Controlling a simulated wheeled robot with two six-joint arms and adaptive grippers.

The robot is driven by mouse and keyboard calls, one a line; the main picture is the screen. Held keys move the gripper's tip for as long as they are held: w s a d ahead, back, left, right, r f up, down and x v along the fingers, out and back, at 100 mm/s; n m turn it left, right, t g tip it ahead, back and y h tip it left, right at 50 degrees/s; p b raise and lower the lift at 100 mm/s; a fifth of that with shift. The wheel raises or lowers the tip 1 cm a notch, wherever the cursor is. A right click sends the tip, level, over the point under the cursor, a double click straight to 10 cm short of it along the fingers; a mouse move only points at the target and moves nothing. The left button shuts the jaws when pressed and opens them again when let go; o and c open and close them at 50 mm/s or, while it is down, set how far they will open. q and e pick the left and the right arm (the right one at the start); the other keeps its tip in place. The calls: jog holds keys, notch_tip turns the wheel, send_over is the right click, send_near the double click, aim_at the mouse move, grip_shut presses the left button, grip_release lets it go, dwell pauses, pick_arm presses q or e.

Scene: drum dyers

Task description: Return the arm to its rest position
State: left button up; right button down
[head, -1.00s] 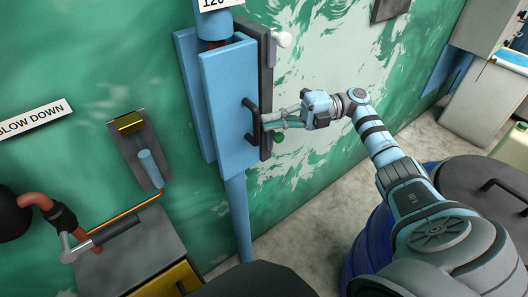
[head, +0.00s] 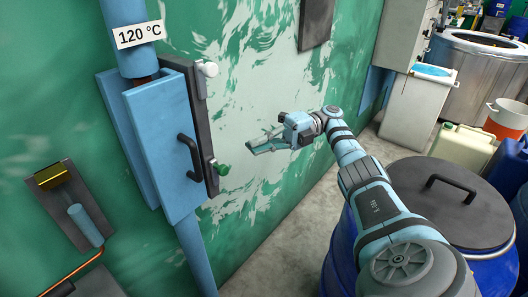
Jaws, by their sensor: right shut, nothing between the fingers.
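My right arm comes in from the lower right. Its gripper (head: 256,148) is shut and empty, out in the air in front of the green and white wall. It is to the right of the blue box door (head: 158,152) and apart from its black handle (head: 190,157). The box is mounted on a blue pipe (head: 126,30) with a "120 °C" label (head: 139,34). My left gripper is not in view.
A blue drum with a dark lid (head: 455,200) stands close beside my right arm. Grey floor (head: 285,215) lies open below the gripper.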

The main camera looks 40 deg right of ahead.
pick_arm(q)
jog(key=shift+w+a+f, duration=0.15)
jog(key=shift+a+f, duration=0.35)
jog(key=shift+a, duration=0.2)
pick_arm(e)
jog(key=shift+s+d+r, duration=0.1)
jog(key=shift+s+d, duration=0.2)
jog(key=shift+d, duration=0.05)
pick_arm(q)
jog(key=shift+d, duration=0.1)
